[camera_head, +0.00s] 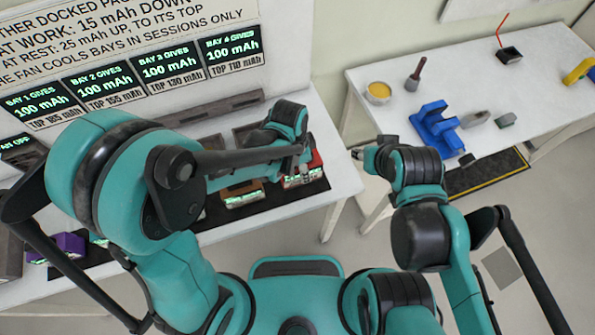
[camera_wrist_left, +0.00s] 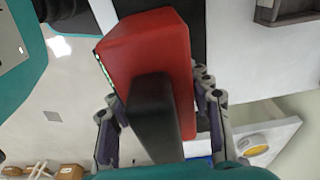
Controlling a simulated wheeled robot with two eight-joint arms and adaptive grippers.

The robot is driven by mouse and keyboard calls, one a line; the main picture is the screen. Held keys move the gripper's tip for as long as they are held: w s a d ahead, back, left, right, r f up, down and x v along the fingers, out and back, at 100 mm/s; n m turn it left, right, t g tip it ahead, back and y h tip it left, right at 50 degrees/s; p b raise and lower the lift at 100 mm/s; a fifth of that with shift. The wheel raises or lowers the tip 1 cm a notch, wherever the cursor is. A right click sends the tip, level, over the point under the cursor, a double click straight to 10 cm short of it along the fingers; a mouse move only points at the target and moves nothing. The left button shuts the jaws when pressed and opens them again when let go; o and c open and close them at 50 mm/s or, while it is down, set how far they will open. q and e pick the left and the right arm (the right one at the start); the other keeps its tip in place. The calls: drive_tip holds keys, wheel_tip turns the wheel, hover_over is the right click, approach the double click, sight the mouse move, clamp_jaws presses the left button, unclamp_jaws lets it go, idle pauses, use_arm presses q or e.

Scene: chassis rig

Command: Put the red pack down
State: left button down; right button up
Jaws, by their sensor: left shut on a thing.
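The red pack (camera_head: 316,161) is at the right end of the dark mat on the white table, partly hidden by my left gripper (camera_head: 303,163). In the left wrist view the red pack (camera_wrist_left: 150,38) fills the upper middle, with a dark bar (camera_wrist_left: 152,115) along it. The fingers of my left gripper (camera_wrist_left: 163,120) lie on both sides, shut on the pack. I cannot tell whether its underside touches the mat. My right gripper (camera_head: 360,154) is to the right, beyond the table edge, away from the pack; its fingers are too small to read.
An orange-brown pack (camera_head: 241,194) stands left of the red one, and a purple pack (camera_head: 67,246) is farther left. A wall board with bay readouts (camera_head: 130,70) rises behind. A second white table (camera_head: 455,75) at right holds a blue fixture (camera_head: 436,128) and a yellow bowl (camera_head: 378,92).

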use_arm(q)
drive_tip(key=shift+w+a+f, duration=0.4)
drive_tip(key=shift+w+f, duration=0.05)
drive_tip(key=shift+w, duration=0.15)
drive_tip(key=shift+f+b, duration=0.7)
drive_tip(key=shift+f, duration=1.25)
drive_tip(key=shift+f, duration=0.1)
drive_tip(key=c, duration=0.7)
unclamp_jaws()
